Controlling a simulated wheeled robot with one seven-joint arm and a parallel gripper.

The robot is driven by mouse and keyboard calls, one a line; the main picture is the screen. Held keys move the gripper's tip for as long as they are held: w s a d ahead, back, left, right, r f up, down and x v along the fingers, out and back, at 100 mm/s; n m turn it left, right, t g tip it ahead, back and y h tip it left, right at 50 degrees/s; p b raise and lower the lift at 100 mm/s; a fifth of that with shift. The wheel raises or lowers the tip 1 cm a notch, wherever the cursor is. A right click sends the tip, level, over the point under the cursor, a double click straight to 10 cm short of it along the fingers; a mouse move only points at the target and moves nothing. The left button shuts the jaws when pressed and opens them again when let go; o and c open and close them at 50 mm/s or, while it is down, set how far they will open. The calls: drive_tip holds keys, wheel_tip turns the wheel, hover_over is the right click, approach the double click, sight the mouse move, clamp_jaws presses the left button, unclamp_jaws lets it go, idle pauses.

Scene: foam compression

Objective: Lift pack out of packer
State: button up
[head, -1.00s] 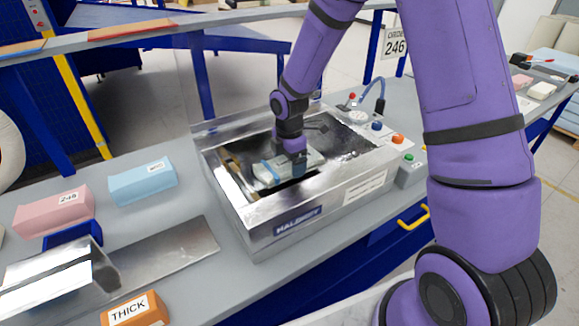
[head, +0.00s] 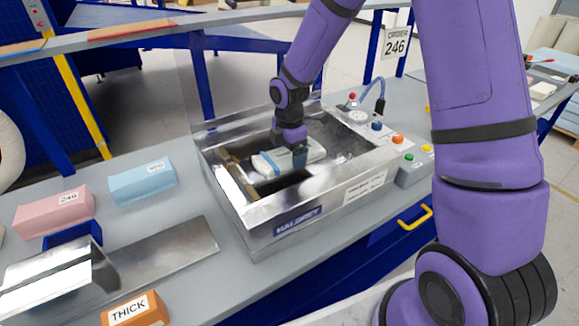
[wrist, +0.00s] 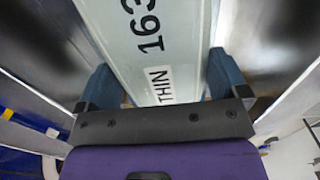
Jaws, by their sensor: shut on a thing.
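The pack (head: 310,154), pale with a blue band near its left end, is in the metal packer (head: 262,238). In the wrist view the pack (wrist: 150,22) carries the lettering "163" and "THIN". My gripper (head: 291,150) is over the pack's middle, with its fingers on the pack's two sides. In the wrist view the blue-grey fingers of my gripper (wrist: 160,82) flank the pack and are shut on it. Dark open space shows in the packer beside the pack. The pack's underside is hidden, so its clearance from the packer floor cannot be told.
The packer's raised walls surround the pack. A control box (head: 412,168) with coloured buttons stands at its right. To the left are a pink block (head: 54,212), a blue block (head: 142,184), a metal plate (head: 170,255) and an orange "THICK" block (head: 135,310).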

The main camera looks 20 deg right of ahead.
sight(289, 153)
drive_tip(key=shift+r, duration=0.15)
drive_tip(key=shift+r, duration=2.35)
drive_tip(key=shift+r, duration=0.15)
wheel_tip(289, 153, up, 5)
drive_tip(key=shift+f, duration=0.15)
drive_tip(key=shift+s, duration=0.1)
